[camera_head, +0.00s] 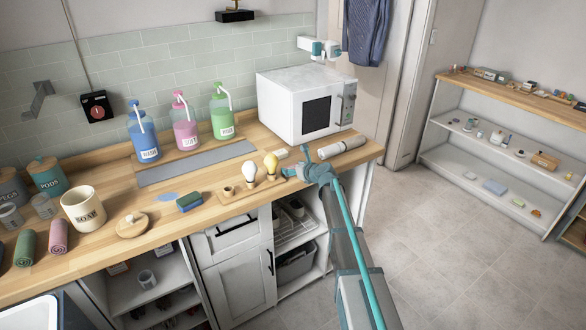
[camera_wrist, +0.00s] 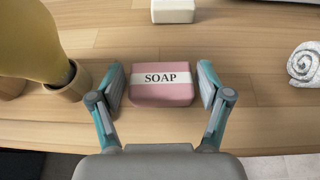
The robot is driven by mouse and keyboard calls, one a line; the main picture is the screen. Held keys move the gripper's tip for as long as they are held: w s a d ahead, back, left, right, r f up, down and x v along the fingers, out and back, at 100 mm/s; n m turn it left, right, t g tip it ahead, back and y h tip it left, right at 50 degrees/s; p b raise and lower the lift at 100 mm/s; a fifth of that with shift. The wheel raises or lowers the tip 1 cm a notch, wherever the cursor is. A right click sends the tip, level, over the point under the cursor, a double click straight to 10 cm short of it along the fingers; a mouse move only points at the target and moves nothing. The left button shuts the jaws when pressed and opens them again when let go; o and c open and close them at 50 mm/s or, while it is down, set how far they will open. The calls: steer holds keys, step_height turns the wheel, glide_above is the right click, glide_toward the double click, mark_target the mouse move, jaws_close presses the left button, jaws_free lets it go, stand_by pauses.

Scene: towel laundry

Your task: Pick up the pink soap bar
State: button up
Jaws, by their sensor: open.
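The pink soap bar (camera_wrist: 162,97), with a white band reading "SOAP", lies on the wooden counter in the wrist view. My gripper (camera_wrist: 162,84) is open, with one finger on each side of the bar and a small gap showing at each side. The wrist view does not clearly show how far above the counter the fingertips are. In the head view my gripper (camera_head: 304,168) is over the counter's front edge, right of the light bulbs. I cannot make out the pink bar there; the gripper seems to hide it.
A cream bar (camera_wrist: 194,11) lies behind the pink one. A yellow bulb (camera_head: 271,163) in a wooden holder stands close on the left. A rolled towel (camera_wrist: 305,64) lies to the right. The microwave (camera_head: 306,103) stands behind. The counter's front edge is near.

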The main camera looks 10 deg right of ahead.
steer(key=shift+w+f, duration=0.15)
steer(key=shift+w, duration=0.1)
steer(key=c, duration=0.9)
steer(key=shift+c, duration=0.2)
